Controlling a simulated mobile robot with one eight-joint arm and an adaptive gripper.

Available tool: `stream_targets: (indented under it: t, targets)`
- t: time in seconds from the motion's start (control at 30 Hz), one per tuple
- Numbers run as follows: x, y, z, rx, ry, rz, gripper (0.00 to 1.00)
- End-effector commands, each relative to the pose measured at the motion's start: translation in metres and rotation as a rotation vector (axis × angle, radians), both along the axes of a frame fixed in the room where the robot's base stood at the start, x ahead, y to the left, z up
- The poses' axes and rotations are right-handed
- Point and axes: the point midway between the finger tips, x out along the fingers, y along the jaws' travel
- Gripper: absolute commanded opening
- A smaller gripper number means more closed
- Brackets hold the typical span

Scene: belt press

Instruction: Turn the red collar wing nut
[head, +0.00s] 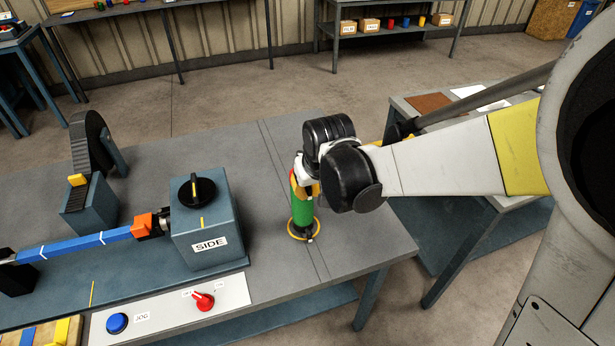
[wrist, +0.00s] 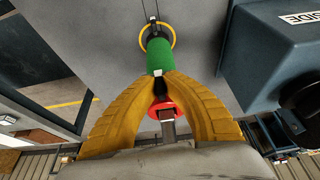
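A green upright cylinder (head: 302,209) stands at the right part of the bench, inside a yellow ring (head: 303,236). In the wrist view the green cylinder (wrist: 160,56) lies just past my fingertips. A red round collar (wrist: 165,110) with a grey bar shows between my yellow fingers in that view, nearer my palm. I take it for the red collar wing nut; its shape is partly hidden. My gripper (wrist: 160,77) points down at the cylinder's top. Its fingertips are close together, with something dark between them. I cannot tell whether they press on anything.
The blue-grey housing marked SIDE (head: 207,226), with a black knob (head: 197,190), stands close left of the cylinder. A panel holds a red switch (head: 203,301) and a blue button (head: 117,323). Another table (head: 398,103) stands at the right, behind my arm.

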Motion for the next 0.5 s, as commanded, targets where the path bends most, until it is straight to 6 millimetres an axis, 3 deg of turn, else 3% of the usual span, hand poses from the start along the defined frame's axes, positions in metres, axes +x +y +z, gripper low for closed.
stream_targets:
  t: [0.27, 0.5]
  targets:
    - [-0.0004, 0.0009, -0.0006, -0.036, -0.010, 0.003, 0.00]
    - [-0.0009, 0.0030, -0.0015, -0.170, -0.049, 0.011, 0.00]
